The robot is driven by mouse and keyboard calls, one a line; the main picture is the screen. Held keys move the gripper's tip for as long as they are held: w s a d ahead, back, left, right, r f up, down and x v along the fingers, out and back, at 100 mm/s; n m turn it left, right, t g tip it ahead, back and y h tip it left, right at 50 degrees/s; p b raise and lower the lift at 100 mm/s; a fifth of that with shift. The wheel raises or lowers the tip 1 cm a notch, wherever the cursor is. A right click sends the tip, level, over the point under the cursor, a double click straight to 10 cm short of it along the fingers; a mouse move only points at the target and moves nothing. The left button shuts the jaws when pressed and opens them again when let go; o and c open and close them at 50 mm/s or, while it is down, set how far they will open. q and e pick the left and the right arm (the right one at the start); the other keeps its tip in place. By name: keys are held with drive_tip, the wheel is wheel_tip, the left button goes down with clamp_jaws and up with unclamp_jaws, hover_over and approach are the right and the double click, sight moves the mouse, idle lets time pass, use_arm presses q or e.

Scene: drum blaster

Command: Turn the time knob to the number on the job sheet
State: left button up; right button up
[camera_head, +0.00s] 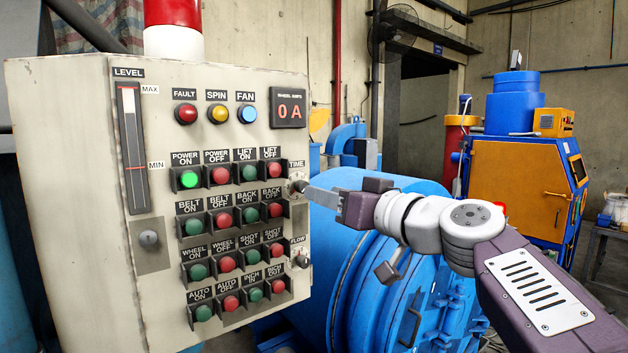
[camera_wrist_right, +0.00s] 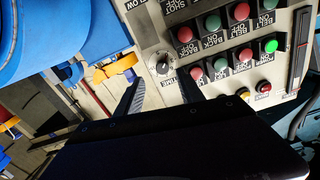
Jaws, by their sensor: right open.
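The time knob (camera_head: 297,185) is a small round knob under the TIME label, on the right edge of the grey control panel (camera_head: 75,200). In the right wrist view the knob (camera_wrist_right: 161,64) sits on the panel just beyond the fingers. My right gripper (camera_head: 311,194) comes in from the right with its fingertips close to the knob. In the wrist view the right gripper (camera_wrist_right: 160,90) is open, its two dark fingers apart on either side of the knob's line. I cannot tell whether they touch it. The knob's setting is too small to read. No job sheet shows. My left gripper is not in view.
Rows of red and green buttons (camera_head: 220,217) in dark surrounds lie left of the knob. The flow knob (camera_head: 301,258) is below it. A display (camera_head: 288,108) reads 0 A. A large blue drum (camera_head: 385,290) stands behind my right arm.

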sight(302, 187)
drive_tip(key=x, duration=0.1)
drive_tip(key=p+x, duration=0.1)
drive_tip(key=x, duration=0.1)
drive_tip(key=p+x, duration=0.1)
drive_tip(key=x, duration=0.1)
drive_tip(key=shift+s+a+r, duration=0.1)
drive_tip(key=shift+a+r, duration=0.05)
drive_tip(key=shift+a, duration=0.4)
drive_tip(key=shift+d, duration=0.25)
drive_tip(key=shift+w+d, duration=0.1)
drive_tip(key=shift+w, duration=0.2)
drive_tip(key=c, duration=1)
drive_tip(key=shift+s, duration=0.15)
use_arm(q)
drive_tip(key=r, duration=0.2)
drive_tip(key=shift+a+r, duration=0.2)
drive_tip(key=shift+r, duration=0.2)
